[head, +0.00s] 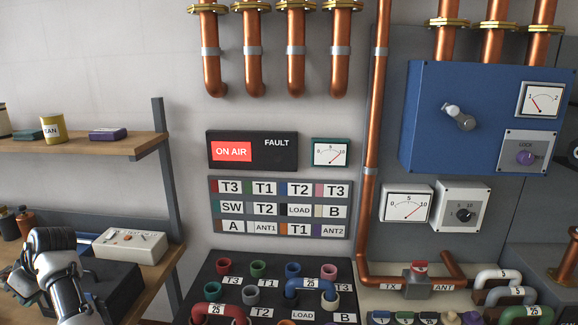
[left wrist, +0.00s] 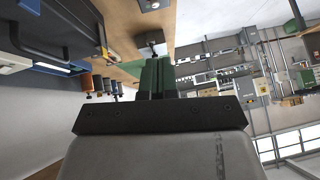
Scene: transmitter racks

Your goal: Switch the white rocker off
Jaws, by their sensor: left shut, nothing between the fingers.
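I cannot make out a white rocker for certain in either view. My left gripper (head: 50,240) is at the lower left of the head view, in front of the bench and left of a cream box with small controls (head: 130,246). In the left wrist view its fingers (left wrist: 156,76) are together with nothing between them. A small grey block (left wrist: 151,42) shows just beyond the fingertips; whether they touch it I cannot tell. My right gripper is in neither view.
A wooden shelf (head: 80,146) with a yellow tin (head: 52,128) is above the bench. An ON AIR sign (head: 231,151), a label board (head: 281,208) and a patch panel with coloured sockets (head: 240,268) are in the middle. A blue cabinet (head: 420,120) hangs at right.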

